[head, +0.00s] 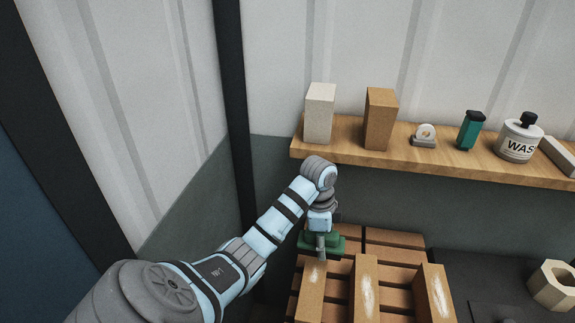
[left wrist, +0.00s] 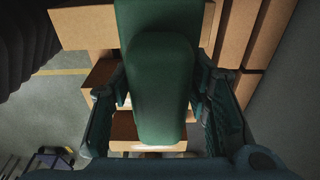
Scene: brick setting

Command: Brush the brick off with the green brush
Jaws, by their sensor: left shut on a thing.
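My left gripper (head: 320,236) is shut on the green brush (head: 337,245). In the left wrist view the brush (left wrist: 158,90) lies lengthwise between the two fingers of the gripper (left wrist: 160,105). The brush is over the far end of the left brick (head: 311,288); I cannot tell whether it touches. This tan brick has a pale dusty patch on top. The middle brick (head: 365,297) and the right brick (head: 437,297) also carry whitish dust streaks. The brush's underside is hidden. My right gripper is not in view.
Brown slats (head: 396,254) lie under the bricks. A wooden shelf (head: 450,158) above holds a pale block (head: 319,112), a brown block (head: 380,118), a small dispenser (head: 424,136), a green bottle (head: 470,132) and a wash bottle (head: 519,139). A hexagonal block (head: 552,286) stands on the dark surface at right.

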